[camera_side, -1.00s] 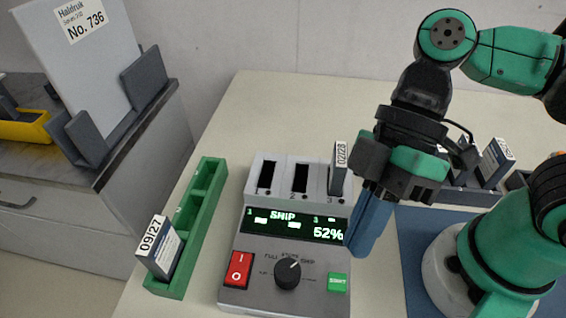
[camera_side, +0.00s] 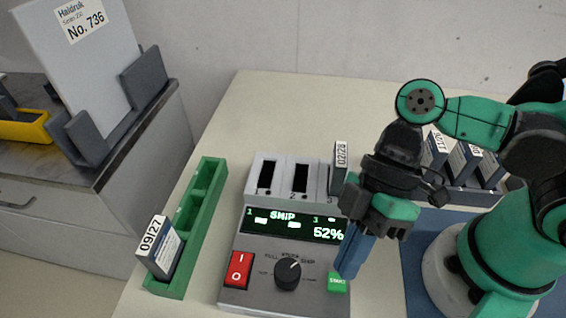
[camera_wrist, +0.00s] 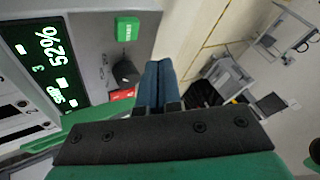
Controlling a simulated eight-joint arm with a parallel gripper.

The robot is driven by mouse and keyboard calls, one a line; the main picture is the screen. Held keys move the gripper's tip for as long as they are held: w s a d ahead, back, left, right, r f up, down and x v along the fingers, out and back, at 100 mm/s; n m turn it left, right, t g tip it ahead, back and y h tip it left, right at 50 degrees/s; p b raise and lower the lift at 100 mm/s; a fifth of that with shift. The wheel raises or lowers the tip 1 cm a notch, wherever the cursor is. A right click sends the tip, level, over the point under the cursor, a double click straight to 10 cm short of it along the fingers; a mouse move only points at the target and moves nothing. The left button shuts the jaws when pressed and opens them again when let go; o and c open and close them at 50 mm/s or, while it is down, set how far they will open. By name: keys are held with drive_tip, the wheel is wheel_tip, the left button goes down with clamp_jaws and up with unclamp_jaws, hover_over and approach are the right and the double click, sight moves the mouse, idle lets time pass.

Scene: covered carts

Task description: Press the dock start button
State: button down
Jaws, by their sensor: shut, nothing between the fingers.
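The dock (camera_side: 256,285) is a grey box with a lit display (camera_side: 285,224) reading "SHIP" and "52%". Its green start button (camera_side: 337,284) is at the front right of the panel; it also shows in the wrist view (camera_wrist: 127,29). My gripper (camera_side: 347,272) is shut and empty, with its blue fingers pointing down at the dock's right front. In the side view the fingertips are just above the button and overlap its upper edge; I cannot tell whether they touch. In the wrist view the shut fingers (camera_wrist: 158,75) appear beside the button, apart from it in the picture.
A black knob (camera_side: 288,274) and a red rocker switch (camera_side: 239,269) are left of the button. A labelled cartridge (camera_side: 339,168) stands in slot 3. A green tray (camera_side: 207,205) holding a cartridge (camera_side: 160,247) is at left. More cartridges stand in a rack (camera_side: 474,196) behind right.

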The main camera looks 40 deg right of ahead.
drive_tip(key=shift+f, duration=1.5)
idle(1.1)
drive_tip(key=shift+f, duration=0.45)
drive_tip(key=shift+r, duration=0.45)
idle(0.4)
drive_tip(key=shift+r, duration=2.5)
